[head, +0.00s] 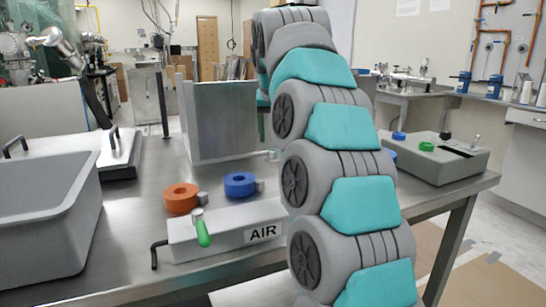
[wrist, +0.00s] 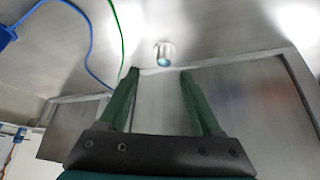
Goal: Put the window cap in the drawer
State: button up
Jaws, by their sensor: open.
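In the wrist view, a small metallic cylinder with a bluish round face (wrist: 165,55), which looks like the window cap, stands on a shiny metal surface. My gripper (wrist: 160,73) is open and empty, with its two green fingers pointing towards the cap. The cap is just beyond the fingertips, roughly midway between them, and not gripped. In the head view a small pale cylinder (head: 272,155) on the table beside my arm may be the same cap. I cannot surely make out a drawer in either view.
An upright metal box (head: 218,120) stands mid-table. Nearer are the AIR box (head: 225,235) with a green-handled valve, an orange ring (head: 181,198) and a blue ring (head: 240,184). A grey bin (head: 45,215) is at left, a grey control box (head: 440,160) at right.

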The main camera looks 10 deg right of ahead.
aim_at(273, 151)
jog(key=shift+a+p+x, duration=0.15)
jog(key=shift+x, duration=1.2)
jog(key=shift+a+p+x, duration=0.1)
jog(key=shift+p+x, duration=0.05)
jog(key=shift+x, duration=1.2)
jog(key=shift+c, duration=0.3)
jog(key=shift+a, duration=0.1)
grip_shut()
